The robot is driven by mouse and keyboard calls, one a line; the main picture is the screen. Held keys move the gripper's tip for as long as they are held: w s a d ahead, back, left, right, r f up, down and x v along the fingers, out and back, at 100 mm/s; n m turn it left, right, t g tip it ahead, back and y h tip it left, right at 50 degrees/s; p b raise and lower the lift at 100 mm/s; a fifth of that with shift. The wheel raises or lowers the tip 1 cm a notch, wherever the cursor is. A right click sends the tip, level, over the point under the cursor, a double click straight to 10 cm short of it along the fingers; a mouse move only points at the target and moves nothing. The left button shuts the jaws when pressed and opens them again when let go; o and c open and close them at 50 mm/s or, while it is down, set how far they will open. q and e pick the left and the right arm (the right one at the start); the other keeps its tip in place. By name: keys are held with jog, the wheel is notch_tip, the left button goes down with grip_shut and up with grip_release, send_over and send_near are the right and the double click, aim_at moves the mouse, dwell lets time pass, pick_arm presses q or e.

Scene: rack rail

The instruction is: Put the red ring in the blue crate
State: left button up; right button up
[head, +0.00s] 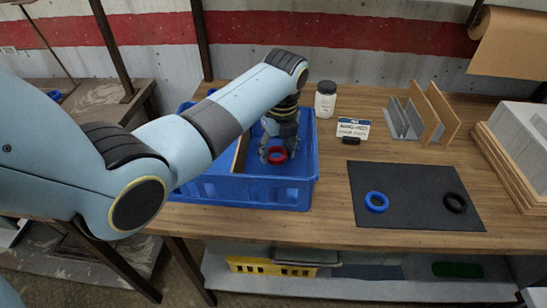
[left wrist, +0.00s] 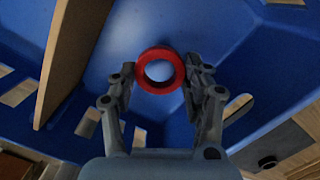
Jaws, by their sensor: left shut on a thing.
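The red ring (head: 277,161) is held by my left gripper (head: 277,152) inside the outline of the blue crate (head: 245,190). In the left wrist view the red ring (left wrist: 160,90) sits between the fingertips of my left gripper (left wrist: 160,78), with the crate's blue floor (left wrist: 235,55) behind it. I cannot tell how far above the floor the ring is. My left arm covers part of the crate's left side. My right gripper is not in view.
A wooden divider (left wrist: 75,55) stands in the crate, left of the gripper. A black mat (head: 410,210) at right bears a blue ring (head: 376,208) and a black ring (head: 455,209). A white jar (head: 325,102), a label card (head: 352,129) and an upright rack (head: 403,118) stand behind.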

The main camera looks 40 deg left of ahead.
aim_at(277, 155)
pick_arm(q)
notch_tip(277, 155, down, 4)
jog(key=shift+f, duration=0.1)
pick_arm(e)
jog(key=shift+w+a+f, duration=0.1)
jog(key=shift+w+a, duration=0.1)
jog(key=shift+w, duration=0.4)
pick_arm(q)
jog(key=o, duration=1.1)
jog(key=shift+f, duration=0.1)
jog(key=shift+o, duration=0.2)
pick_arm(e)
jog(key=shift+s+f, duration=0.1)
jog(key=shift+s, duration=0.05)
pick_arm(q)
jog(key=shift+r, duration=0.25)
jog(key=r, duration=0.4)
jog(key=d+r, duration=0.1)
jog(key=r, duration=0.6)
jog(key=shift+s+d+r, duration=0.2)
jog(key=shift+s+r, duration=0.1)
jog(key=shift+r, duration=0.1)
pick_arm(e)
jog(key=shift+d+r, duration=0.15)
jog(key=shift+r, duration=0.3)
